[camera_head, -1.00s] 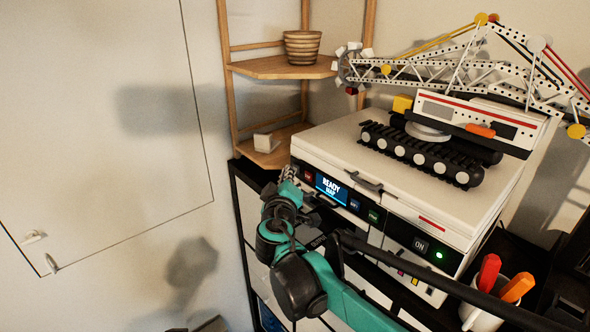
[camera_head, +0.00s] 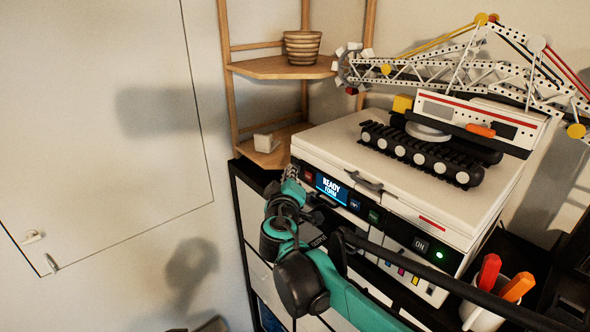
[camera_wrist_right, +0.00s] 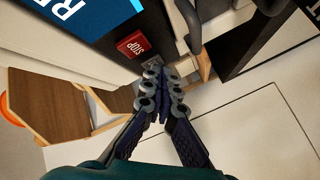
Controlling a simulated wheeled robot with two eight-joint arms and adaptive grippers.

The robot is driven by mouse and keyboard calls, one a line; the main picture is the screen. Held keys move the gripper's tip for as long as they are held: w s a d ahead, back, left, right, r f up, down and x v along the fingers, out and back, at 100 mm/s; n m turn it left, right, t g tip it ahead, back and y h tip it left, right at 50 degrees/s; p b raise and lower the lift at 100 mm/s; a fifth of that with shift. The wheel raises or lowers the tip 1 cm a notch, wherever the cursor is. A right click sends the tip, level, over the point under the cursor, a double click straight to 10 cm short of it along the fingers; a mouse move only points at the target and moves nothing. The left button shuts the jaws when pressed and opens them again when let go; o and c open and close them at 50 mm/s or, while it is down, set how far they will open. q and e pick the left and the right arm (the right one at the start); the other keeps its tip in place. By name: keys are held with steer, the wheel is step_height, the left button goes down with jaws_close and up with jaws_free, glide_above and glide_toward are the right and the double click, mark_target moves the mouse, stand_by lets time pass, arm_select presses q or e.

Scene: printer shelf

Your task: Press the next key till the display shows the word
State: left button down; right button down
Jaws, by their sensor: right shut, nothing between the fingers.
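The printer (camera_head: 420,205) has a dark front panel with a lit blue display (camera_head: 331,188) reading "READY" and below it "FORM". A red STOP key (camera_head: 308,176) is left of the display; it also shows in the right wrist view (camera_wrist_right: 133,45). A blue key (camera_head: 354,204) and a green key (camera_head: 374,216) are to its right. My right gripper (camera_head: 291,174) is shut and empty at the panel's left end. In the right wrist view its fingertips (camera_wrist_right: 166,75) cover a small grey key (camera_wrist_right: 154,62) beside STOP; contact is unclear. My left gripper is out of view.
A toy crane (camera_head: 430,140) stands on the printer lid. An ON key (camera_head: 421,244) with a green light is lower right. A pen cup (camera_head: 484,318) is at the front right. A wooden corner shelf (camera_head: 280,68) holds a striped pot. Left of the printer is open.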

steer(key=shift+s+a, duration=0.5)
steer(key=shift+a, duration=0.1)
steer(key=s+a, duration=0.1)
steer(key=a, duration=0.1)
steer(key=s+a, duration=0.2)
stand_by(0.5)
